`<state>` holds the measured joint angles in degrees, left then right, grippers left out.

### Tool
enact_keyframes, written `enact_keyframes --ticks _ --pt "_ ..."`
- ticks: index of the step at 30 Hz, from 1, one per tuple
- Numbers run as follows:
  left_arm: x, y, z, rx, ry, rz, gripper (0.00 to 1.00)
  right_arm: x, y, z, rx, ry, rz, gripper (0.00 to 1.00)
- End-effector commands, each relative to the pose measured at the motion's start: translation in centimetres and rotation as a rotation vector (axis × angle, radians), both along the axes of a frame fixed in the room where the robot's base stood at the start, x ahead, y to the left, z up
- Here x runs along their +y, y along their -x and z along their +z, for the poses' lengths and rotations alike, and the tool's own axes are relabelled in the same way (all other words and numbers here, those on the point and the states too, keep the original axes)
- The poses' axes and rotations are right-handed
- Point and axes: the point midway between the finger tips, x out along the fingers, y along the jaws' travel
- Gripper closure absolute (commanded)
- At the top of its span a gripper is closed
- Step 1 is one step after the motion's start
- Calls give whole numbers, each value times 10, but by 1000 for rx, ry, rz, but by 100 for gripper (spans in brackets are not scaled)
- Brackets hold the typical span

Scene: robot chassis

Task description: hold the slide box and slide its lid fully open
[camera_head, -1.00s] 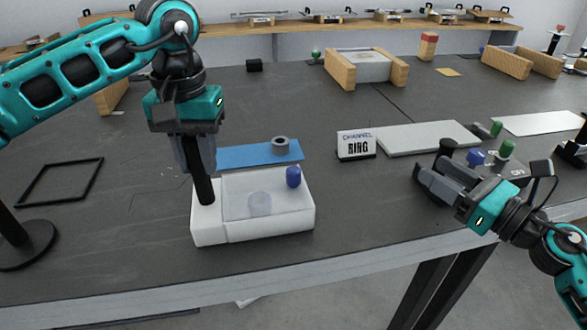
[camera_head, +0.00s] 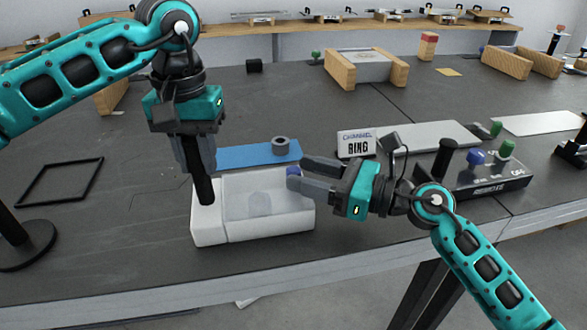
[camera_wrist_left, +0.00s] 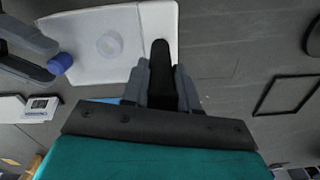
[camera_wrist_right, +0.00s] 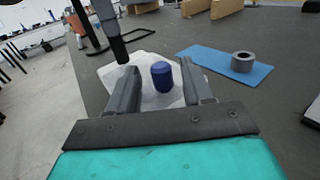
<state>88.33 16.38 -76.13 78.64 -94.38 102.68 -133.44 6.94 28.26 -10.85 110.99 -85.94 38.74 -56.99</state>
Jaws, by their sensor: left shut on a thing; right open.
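The slide box (camera_head: 220,236) is a white box on the grey table near its front edge. Its translucent lid (camera_head: 240,185) covers most of the top, and a round pale shape shows through it. A blue knob (camera_head: 293,173) stands at the lid's right end; it also shows in the right wrist view (camera_wrist_right: 161,76). My left gripper (camera_head: 200,172) is shut on a black upright post (camera_head: 203,190) at the box's left end. My right gripper (camera_head: 304,177) is open, with its fingers on either side of the blue knob; contact cannot be told.
A blue mat (camera_head: 232,156) with a grey ring (camera_head: 281,146) lies behind the box. A black frame (camera_head: 60,182) lies at the left.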

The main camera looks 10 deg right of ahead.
Motion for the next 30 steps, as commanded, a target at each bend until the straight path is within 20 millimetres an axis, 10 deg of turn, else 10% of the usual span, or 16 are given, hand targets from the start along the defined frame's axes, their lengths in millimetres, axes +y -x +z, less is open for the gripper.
enact_keyframes --ticks 17,30 --pt "0 2 -6 12 -5 -4 100 25 -18 -1 -1 1 -1 50" --pt "0 2 -6 12 -6 -3 100 25 -18 -1 0 0 -1 91"
